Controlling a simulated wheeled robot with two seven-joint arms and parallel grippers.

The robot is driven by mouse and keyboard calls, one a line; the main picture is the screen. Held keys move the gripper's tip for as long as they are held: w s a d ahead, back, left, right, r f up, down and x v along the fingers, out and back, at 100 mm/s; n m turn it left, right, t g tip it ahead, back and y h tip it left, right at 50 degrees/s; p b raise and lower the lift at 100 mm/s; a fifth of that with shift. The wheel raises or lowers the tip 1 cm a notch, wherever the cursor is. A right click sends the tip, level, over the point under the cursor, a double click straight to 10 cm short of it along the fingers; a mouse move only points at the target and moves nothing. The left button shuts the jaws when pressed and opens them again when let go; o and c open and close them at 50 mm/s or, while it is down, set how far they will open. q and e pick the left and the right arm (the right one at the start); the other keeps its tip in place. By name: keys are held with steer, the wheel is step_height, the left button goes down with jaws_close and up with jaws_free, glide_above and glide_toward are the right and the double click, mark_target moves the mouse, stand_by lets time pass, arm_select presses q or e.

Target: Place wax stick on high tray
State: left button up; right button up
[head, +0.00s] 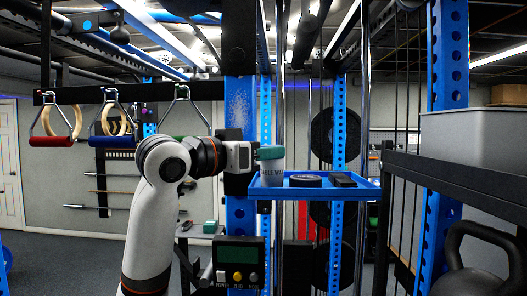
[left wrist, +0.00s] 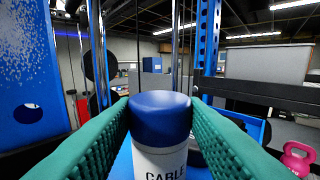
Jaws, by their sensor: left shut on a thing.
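The wax stick (head: 272,171) is a white cylinder with dark lettering, upright at the left end of the blue high tray (head: 290,193). In the left wrist view the wax stick (left wrist: 160,137) shows its blue cap and part of the word CABLE. My left gripper (head: 270,153) is shut on its upper part, and its teal ribbed fingers (left wrist: 160,120) press on both sides. The tray rim hides the stick's base, so I cannot tell whether it touches the tray floor. My right gripper is not in view.
A black disc (head: 305,181) and a dark block (head: 342,180) lie on the tray. A blue upright (head: 239,110) stands behind my left wrist. A grey bin (head: 475,140) sits on a dark shelf at right. A control box (head: 239,258) is below the tray. The tray's front middle looks clear.

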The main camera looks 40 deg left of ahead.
arm_select(q)
steer(key=shift+d, duration=0.1)
steer(key=o, duration=0.6)
steer(key=shift+f, duration=0.1)
steer(key=shift+c, duration=0.2)
steer(key=o, duration=0.5)
steer(key=shift+c, duration=0.2)
steer(key=b+v, duration=0.4)
steer(key=v, duration=0.8)
